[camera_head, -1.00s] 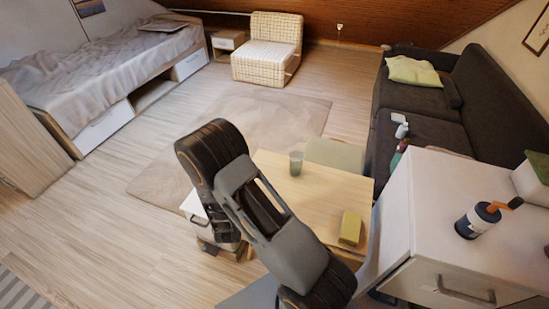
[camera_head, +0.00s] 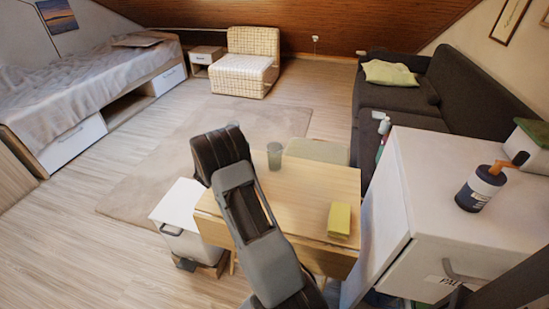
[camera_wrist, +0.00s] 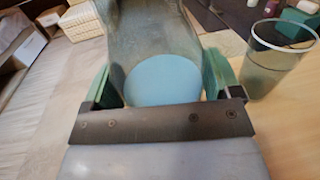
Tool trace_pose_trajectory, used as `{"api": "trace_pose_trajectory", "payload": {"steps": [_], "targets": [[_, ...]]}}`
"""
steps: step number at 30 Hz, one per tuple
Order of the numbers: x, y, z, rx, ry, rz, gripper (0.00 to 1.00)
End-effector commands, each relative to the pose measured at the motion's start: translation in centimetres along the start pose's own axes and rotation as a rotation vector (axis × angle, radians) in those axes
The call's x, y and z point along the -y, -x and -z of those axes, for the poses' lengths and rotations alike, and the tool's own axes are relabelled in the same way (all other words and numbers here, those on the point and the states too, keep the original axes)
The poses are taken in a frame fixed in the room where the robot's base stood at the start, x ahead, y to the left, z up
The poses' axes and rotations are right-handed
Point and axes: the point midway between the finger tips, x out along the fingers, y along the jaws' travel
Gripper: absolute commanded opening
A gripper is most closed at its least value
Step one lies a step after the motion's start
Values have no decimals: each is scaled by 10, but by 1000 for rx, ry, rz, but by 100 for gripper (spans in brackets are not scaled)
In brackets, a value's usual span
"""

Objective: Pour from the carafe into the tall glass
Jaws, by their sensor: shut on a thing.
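The tall glass (camera_head: 274,156) is a grey-green see-through tumbler standing upright on the wooden table (camera_head: 290,190), near its far edge. It also shows at the upper right of the wrist view (camera_wrist: 278,62), close beside my gripper and apart from it. My gripper (camera_wrist: 160,78) has green fingers shut on the carafe (camera_wrist: 150,35), a smoky see-through vessel with a pale blue round area inside or at its bottom. The carafe's top is cut off by the frame. In the head view my arm hides the gripper and carafe.
A yellow block (camera_head: 339,220) lies on the table's right part. A white cabinet (camera_head: 400,215) with a pump bottle (camera_head: 482,188) stands at right. A white bin (camera_head: 180,222) is left of the table. A chair (camera_head: 318,151) and dark sofa (camera_head: 400,110) are beyond.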

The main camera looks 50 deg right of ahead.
Motion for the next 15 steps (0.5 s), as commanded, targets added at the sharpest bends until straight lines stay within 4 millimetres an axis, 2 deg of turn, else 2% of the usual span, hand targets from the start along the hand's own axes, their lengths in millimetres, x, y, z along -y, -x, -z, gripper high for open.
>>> {"api": "trace_pose_trajectory", "payload": {"steps": [1, 3, 6, 9, 15], "targets": [[6, -13, 5, 1, -7, 28, 51], [13, -28, 4, -3, -9, 55, 51], [20, -42, 3, -6, -11, 84, 51], [25, -51, 2, -9, -12, 102, 51], [29, -58, 0, -11, -13, 113, 51]]}}
